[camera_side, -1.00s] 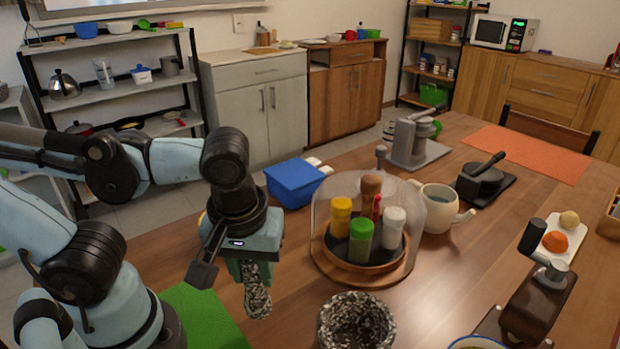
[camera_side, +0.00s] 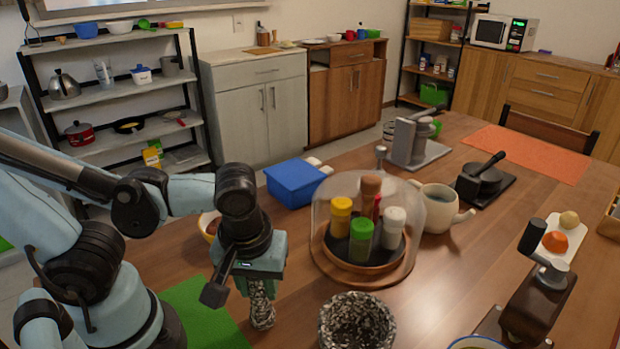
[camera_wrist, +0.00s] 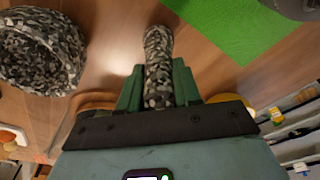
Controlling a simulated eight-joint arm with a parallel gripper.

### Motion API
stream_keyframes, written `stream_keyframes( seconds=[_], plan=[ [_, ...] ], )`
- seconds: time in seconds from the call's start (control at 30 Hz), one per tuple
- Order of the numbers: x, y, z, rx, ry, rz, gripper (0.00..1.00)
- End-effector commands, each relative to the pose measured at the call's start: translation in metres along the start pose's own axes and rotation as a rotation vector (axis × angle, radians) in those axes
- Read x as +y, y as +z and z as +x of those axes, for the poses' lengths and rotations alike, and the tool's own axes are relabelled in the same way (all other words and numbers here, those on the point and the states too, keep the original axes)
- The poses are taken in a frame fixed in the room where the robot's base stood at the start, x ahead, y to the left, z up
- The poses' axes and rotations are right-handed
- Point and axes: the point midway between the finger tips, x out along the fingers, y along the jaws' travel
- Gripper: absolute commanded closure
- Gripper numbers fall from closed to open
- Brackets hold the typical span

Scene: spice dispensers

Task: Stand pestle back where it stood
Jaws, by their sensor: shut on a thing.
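The speckled grey stone pestle (camera_side: 262,304) is upright between the fingers of my gripper (camera_side: 258,282), its thick end down at or just above the wooden table; I cannot tell if it touches. In the wrist view the pestle (camera_wrist: 158,62) sits between the green fingers (camera_wrist: 158,88), which are shut on it. The matching speckled mortar (camera_side: 356,322) stands to the right of the pestle, apart from it. It shows at the upper left of the wrist view (camera_wrist: 42,52) and its visible bowl looks empty.
A green mat (camera_side: 205,312) lies left of the pestle. A glass dome over spice bottles (camera_side: 362,240) stands behind the mortar. A blue box (camera_side: 296,182) is farther back, and a bowl (camera_side: 209,226) sits behind my gripper. Bare table lies between pestle and mortar.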

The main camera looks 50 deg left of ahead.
Motion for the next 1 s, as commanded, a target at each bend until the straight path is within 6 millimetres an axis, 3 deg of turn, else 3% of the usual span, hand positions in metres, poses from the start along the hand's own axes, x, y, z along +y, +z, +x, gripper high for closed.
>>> stream_keyframes(
  seconds=[0.17,0.2,0.33,0.73,1.0],
  plan=[
    [0.000,0.000,0.003,0.000,0.000,0.000,1.00],
    [0.000,0.000,0.003,0.000,0.000,0.000,0.61],
    [0.000,0.000,0.003,0.000,0.000,0.000,0.41],
    [0.000,0.000,0.000,0.000,0.000,0.000,0.41],
    [0.000,0.000,-0.022,0.000,0.000,0.001,0.41]
  ],
)
